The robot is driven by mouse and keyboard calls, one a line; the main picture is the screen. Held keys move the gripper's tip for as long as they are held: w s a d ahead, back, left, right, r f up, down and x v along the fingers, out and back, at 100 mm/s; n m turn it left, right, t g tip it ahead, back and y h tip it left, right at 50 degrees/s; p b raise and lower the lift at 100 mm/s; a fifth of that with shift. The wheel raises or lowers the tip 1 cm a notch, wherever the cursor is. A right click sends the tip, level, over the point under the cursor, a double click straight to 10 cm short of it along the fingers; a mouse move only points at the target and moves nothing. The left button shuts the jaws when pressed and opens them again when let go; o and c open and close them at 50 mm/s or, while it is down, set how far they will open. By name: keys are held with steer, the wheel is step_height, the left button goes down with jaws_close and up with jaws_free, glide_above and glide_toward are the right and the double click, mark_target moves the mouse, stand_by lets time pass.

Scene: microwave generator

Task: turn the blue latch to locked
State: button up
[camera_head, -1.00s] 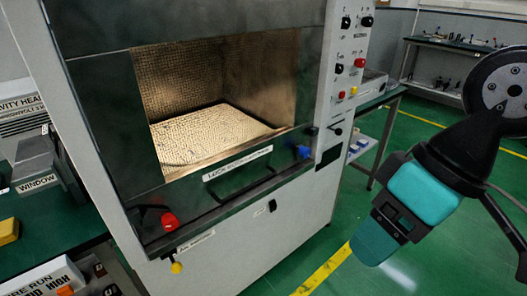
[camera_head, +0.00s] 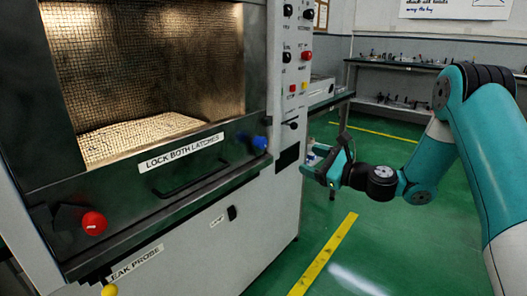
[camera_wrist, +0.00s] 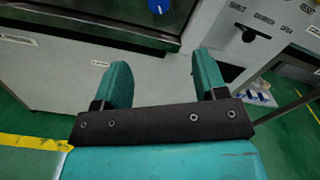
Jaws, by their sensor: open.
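The blue latch (camera_head: 260,144) is a round blue knob at the lower right corner of the microwave door frame, right of the label "LOCK BOTH LATCHES" (camera_head: 181,152). It also shows at the top of the wrist view (camera_wrist: 159,5), cut by the edge. My gripper (camera_head: 322,166) is to the right of the latch in the head view, apart from it. In the wrist view my gripper (camera_wrist: 158,80) has two teal fingers spread apart with nothing between them. The latch lies ahead of the fingers. Whether the latch is turned cannot be told.
A red latch (camera_head: 94,223) sits at the door's lower left. A dark handle bar (camera_head: 190,180) runs below the label. A control panel with knobs (camera_head: 287,55) rises right of the door. A yellow knob (camera_head: 109,290) is low at left. Green floor on the right is open.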

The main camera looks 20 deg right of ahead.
mark_target(264, 144)
steer(key=p+x, duration=0.7)
steer(key=x, duration=1)
steer(key=shift+a, duration=0.15)
steer(key=c, duration=0.9)
